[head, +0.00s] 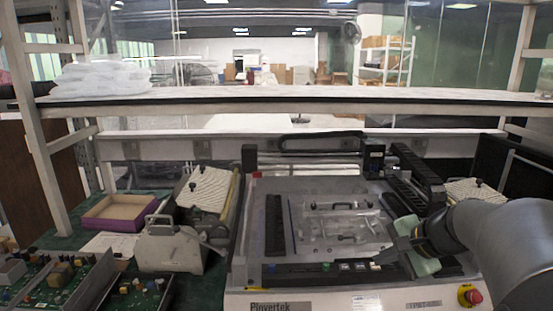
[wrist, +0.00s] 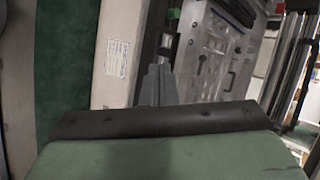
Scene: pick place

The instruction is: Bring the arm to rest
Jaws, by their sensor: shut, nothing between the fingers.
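My arm comes in from the right edge in the head view. My gripper (head: 382,257) is over the right front part of the white Plovertek machine (head: 330,299), close to its row of buttons. I cannot tell whether it touches the machine. In the wrist view, the two grey fingers of my gripper (wrist: 158,84) are together with nothing between them. The machine's front panel (wrist: 117,55) lies beyond them there, and the pale green gripper body fills the bottom.
A red emergency stop knob (head: 472,296) is below my arm. A purple tray (head: 118,226), a grey device (head: 168,250) and circuit boards (head: 135,296) stand on the left. A shelf (head: 300,96) with white bags (head: 100,76) crosses above the bench. Green mat (head: 212,290) shows between boards and machine.

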